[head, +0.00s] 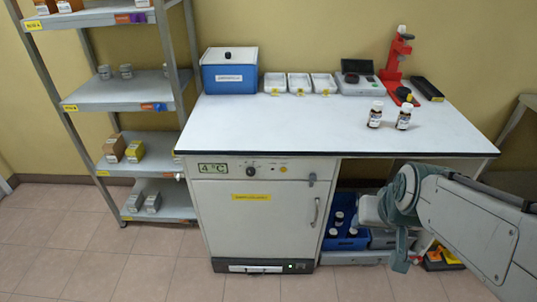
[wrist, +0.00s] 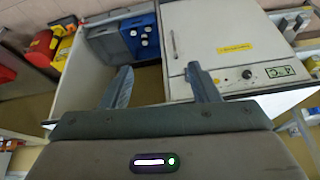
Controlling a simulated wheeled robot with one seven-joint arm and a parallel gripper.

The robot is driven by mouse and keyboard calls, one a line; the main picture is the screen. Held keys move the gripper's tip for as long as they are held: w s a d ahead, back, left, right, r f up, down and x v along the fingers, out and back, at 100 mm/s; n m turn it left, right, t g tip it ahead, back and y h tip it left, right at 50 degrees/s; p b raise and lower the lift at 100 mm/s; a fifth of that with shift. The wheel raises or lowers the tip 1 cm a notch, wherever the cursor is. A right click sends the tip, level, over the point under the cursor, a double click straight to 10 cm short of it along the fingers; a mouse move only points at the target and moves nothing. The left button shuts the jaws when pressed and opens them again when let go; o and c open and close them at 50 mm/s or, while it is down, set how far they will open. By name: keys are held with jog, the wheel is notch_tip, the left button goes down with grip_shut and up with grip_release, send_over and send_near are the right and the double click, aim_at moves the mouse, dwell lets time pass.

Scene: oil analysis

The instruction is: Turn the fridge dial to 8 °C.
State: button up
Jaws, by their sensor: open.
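The fridge (head: 258,222) is a pale cabinet under the left part of the bench, with its door shut. Its dark round dial (head: 250,171) sits on the panel above the door, right of a green display (head: 213,168) that reads 4 °C. In the wrist view the dial (wrist: 247,73) and display (wrist: 280,72) show at the right, with the view turned. My gripper (wrist: 160,82) is open and empty, its two fingers wide apart. It is clear of the dial, which lies beyond and right of the right finger. In the head view my arm is right of the fridge.
The fridge door has a handle (head: 316,212) and a latch (head: 312,179). A blue crate (head: 346,240) with bottles stands under the bench to the right. Two brown bottles (head: 375,115) stand on the benchtop (head: 260,125). A metal shelf rack (head: 120,92) is at left. Floor before the fridge is clear.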

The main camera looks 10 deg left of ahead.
jog(key=w+a+f+n+t+y+b, duration=0.1)
jog(key=w+a+f+t+b, duration=0.15)
jog(key=w+a, duration=0.25)
jog(key=w+a+f+n+t+y+b, duration=0.1)
jog(key=w+a+f+n, duration=0.1)
jog(key=w+a+f, duration=0.3)
jog(key=n+t+y+b, duration=0.2)
jog(key=n+t+b, duration=0.1)
jog(key=t+b, duration=0.65)
send_near(251, 174)
jog(key=shift+g, duration=0.3)
jog(key=x, duration=0.8)
jog(key=shift+w+r, duration=0.2)
jog(key=shift+w, duration=0.15)
jog(key=c, duration=1)
